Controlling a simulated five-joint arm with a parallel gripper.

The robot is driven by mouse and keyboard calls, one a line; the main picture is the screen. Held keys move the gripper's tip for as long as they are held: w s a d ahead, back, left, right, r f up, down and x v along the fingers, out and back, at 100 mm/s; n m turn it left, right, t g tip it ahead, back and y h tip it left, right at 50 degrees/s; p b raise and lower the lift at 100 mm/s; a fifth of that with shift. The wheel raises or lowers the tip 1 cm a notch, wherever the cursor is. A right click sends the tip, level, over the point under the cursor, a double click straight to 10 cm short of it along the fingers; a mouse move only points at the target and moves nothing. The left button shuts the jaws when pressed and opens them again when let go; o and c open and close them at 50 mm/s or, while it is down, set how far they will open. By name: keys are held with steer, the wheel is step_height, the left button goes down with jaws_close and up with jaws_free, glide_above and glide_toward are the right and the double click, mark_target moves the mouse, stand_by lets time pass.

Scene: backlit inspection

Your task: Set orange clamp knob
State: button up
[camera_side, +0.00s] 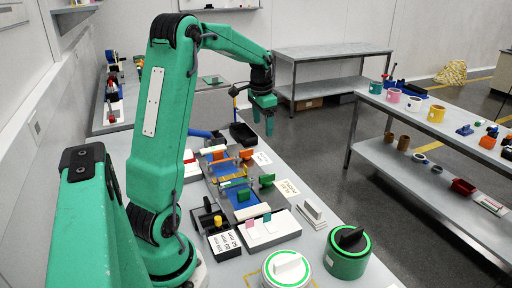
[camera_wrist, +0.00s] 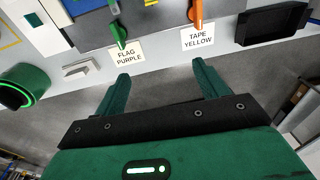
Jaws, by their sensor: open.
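The orange clamp knob (camera_side: 246,153) stands on the right edge of the blue-and-grey fixture (camera_side: 224,178), beside a white label. In the wrist view the orange knob (camera_wrist: 197,12) is at the top, partly cut off, above the label "TAPE YELLOW" (camera_wrist: 198,38). A similar green knob (camera_side: 267,180) is nearer the side camera; it also shows in the wrist view (camera_wrist: 118,34) above "FLAG PURPLE" (camera_wrist: 128,56). My gripper (camera_side: 263,128) is open and empty, raised above and beyond the orange knob. In the wrist view my open fingers (camera_wrist: 160,72) point toward the fixture, apart from both knobs.
A black open bin (camera_side: 243,134) is just beyond the fixture. Two round dials, one green with a black handle (camera_side: 348,252) and one white (camera_side: 287,268), stand at the front. A shelf table with mugs (camera_side: 436,113) is at right. Floor lies between the tables.

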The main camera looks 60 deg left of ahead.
steer(key=s+d+r, duration=0.1)
steer(key=d+r, duration=0.2)
steer(key=d, duration=0.3)
steer(key=s+d+r+t, duration=0.1)
steer(key=d+r, duration=0.2)
steer(key=d, duration=0.4)
steer(key=shift+s+d+t, duration=0.25)
steer(key=shift+s+t, duration=0.05)
steer(key=s+d+t, duration=0.3)
steer(key=s+d, duration=0.9)
steer(key=d, duration=0.3)
steer(key=shift+s+d+f+h, duration=0.2)
steer(key=shift+s+h, duration=0.1)
steer(key=shift+h, duration=0.1)
stand_by(0.7)
